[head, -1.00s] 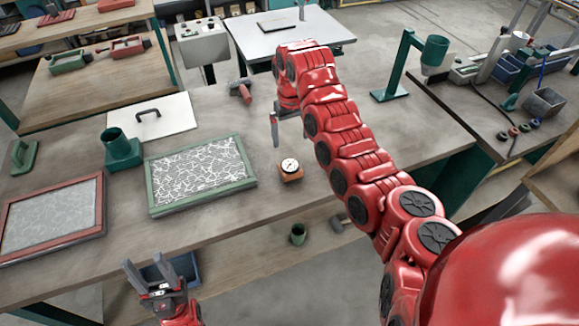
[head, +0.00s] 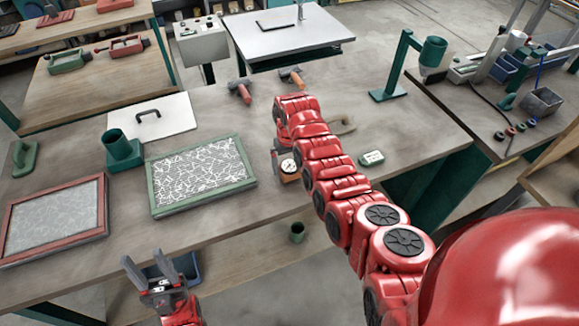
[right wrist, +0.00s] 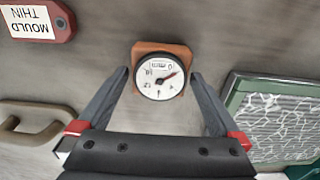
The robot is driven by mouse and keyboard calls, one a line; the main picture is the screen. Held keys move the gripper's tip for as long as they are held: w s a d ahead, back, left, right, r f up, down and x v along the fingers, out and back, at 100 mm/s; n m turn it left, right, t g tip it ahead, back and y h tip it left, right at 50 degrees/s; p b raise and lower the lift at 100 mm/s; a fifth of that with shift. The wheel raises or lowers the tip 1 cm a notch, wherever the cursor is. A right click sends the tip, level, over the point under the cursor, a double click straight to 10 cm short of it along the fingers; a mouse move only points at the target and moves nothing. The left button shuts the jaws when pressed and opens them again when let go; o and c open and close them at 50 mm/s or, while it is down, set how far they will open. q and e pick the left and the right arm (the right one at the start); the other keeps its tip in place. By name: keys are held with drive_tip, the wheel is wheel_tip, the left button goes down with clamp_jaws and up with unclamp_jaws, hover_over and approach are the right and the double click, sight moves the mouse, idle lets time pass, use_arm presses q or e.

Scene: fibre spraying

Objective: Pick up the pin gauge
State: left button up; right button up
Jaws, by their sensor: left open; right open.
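The pin gauge (head: 289,168) is a small orange-brown block with a round white dial, standing on the workbench. In the head view my right arm hides part of the gauge and most of that gripper. My left gripper (head: 150,268) is open and empty in front of the bench's front edge.
A green-framed panel (head: 202,174) lies left of the gauge. A green cup (head: 121,148), a white board (head: 152,118) and a red-framed panel (head: 52,218) are further left.

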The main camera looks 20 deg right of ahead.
drive_tip(key=shift+f, duration=0.85)
drive_tip(key=shift+r, duration=0.1)
drive_tip(key=c, duration=1.4)
